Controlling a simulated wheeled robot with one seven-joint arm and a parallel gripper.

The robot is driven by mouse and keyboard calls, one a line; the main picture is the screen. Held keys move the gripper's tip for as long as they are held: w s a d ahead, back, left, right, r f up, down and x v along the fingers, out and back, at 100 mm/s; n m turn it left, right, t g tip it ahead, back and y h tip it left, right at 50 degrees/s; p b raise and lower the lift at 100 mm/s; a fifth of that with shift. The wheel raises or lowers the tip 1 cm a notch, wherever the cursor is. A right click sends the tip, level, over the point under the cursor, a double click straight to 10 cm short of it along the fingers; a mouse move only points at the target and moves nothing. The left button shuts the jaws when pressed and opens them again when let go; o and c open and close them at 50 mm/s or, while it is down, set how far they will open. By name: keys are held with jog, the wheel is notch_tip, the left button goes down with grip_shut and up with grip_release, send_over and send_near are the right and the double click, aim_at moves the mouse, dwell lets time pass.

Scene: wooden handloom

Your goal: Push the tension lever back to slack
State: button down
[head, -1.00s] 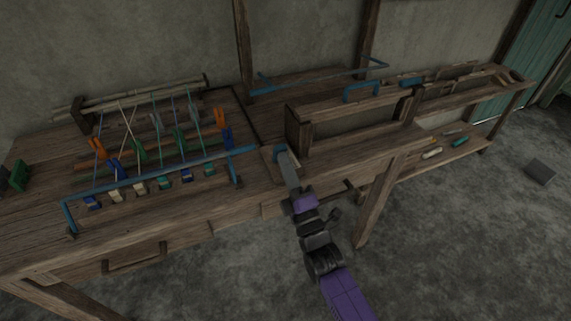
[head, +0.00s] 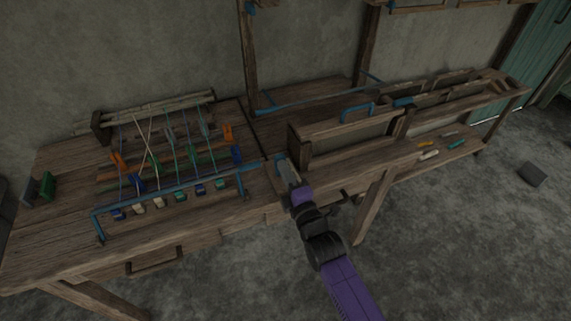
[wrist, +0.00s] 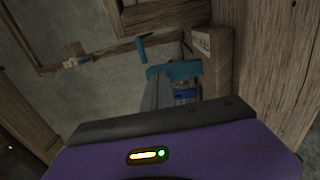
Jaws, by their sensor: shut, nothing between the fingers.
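My gripper (head: 287,171) is shut and empty at the front edge of the bench, just right of the loom's blue front bar (head: 170,186). In the wrist view its grey fingers (wrist: 156,92) point away toward a blue T-shaped piece (wrist: 178,70), which looks like the lever's handle. The lever's pivot and lower part are hidden behind my gripper.
The loom's threads and several coloured clips (head: 160,160) lie left of my gripper. A wooden box frame (head: 345,133) stands close on its right. In the wrist view a labelled wooden post (wrist: 213,60) stands right of the blue piece. Open floor (head: 450,240) lies at right.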

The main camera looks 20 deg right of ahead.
jog(key=shift+w+r+g+p, duration=0.3)
jog(key=shift+g+p, duration=0.45)
jog(key=shift+p, duration=0.15)
jog(key=shift+w+r+g+p, duration=0.2)
jog(key=shift+r+g+p, duration=0.05)
jog(key=shift+g+p, duration=0.55)
jog(key=shift+w+p, duration=0.5)
jog(key=shift+p, duration=0.15)
jog(key=shift+f, duration=0.15)
